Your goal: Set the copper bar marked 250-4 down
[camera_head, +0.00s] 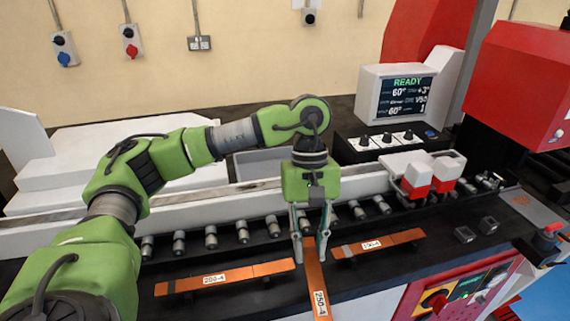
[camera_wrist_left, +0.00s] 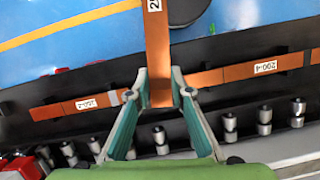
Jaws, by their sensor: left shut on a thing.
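The copper bar marked 250-4 (camera_head: 316,286) is a flat orange strip with a white label, pointing towards me over the front edge of the black bench. It also shows in the left wrist view (camera_wrist_left: 157,45), its label cut by the top edge. My left gripper (camera_head: 310,258) points down and is shut on the bar's far end. In the left wrist view its fingertips (camera_wrist_left: 160,92) grip both sides of that end. I cannot tell whether the bar touches the surface beneath. My right gripper is in neither view.
A copper bar marked 200-4 (camera_head: 240,275) lies left of the held bar, and a shorter labelled bar (camera_head: 378,244) lies to its right. Behind runs a row of rollers (camera_head: 211,237). A display reading READY (camera_head: 405,97) and a red machine (camera_head: 520,80) stand at right.

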